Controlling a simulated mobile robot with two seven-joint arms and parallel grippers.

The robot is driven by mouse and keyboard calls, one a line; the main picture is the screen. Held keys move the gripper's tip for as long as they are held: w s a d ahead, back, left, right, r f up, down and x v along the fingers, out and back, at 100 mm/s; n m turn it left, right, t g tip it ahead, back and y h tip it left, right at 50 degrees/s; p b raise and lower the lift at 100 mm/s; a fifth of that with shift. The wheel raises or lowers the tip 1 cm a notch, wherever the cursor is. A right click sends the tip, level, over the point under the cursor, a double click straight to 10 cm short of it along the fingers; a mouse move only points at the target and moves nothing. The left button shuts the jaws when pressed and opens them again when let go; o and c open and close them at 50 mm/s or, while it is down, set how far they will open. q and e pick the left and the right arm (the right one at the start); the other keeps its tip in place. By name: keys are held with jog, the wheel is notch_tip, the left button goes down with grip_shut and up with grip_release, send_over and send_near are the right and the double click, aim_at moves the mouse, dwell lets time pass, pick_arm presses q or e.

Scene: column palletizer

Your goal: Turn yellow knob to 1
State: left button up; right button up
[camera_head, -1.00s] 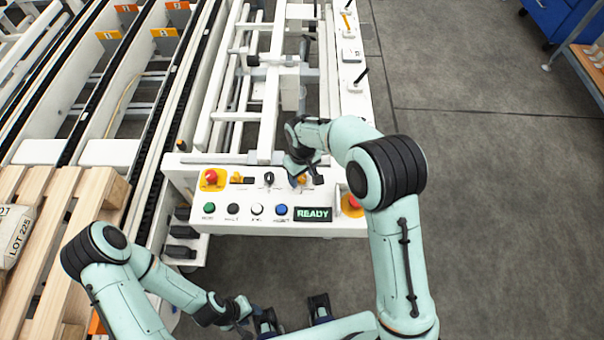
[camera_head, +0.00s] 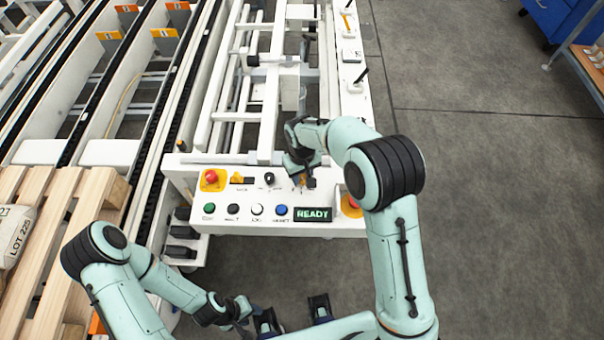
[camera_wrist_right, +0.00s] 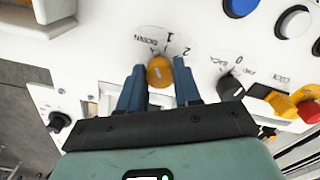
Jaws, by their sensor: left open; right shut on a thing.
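The yellow knob (camera_wrist_right: 160,72) is between the two blue fingers of my right gripper (camera_wrist_right: 160,90) in the right wrist view. Printed marks, including a 1 and a 2, show on the white panel beside it; I cannot tell exactly which mark it points at. In the head view, my right gripper (camera_head: 303,178) comes down on the control panel (camera_head: 340,213) and is shut on the knob, which is mostly hidden there. My left gripper (camera_head: 293,314) is open and empty at the bottom, away from the panel.
A black knob (camera_head: 269,178) and a red emergency button (camera_head: 211,176) are to the left on the panel. Below are several push buttons and a display (camera_head: 313,214) reading READY. A wooden pallet (camera_head: 62,215) is at left.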

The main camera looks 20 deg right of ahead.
aim_at(301, 177)
pick_arm(q)
jog(key=shift+w+r+p, duration=0.15)
jog(key=shift+r+p, duration=0.15)
jog(key=shift+r, duration=0.05)
pick_arm(e)
jog(key=m, duration=0.6)
jog(key=shift+a+r, duration=0.1)
jog(key=shift+m, duration=0.4)
jog(key=o, duration=1)
jog(key=shift+o, duration=0.2)
pick_arm(q)
jog(key=shift+w+r+p, duration=0.35)
jog(key=shift+r+p, duration=0.2)
jog(key=shift+r, duration=0.1)
pick_arm(e)
notch_tip(301, 177, up, 13)
jog(key=shift+r, duration=0.15)
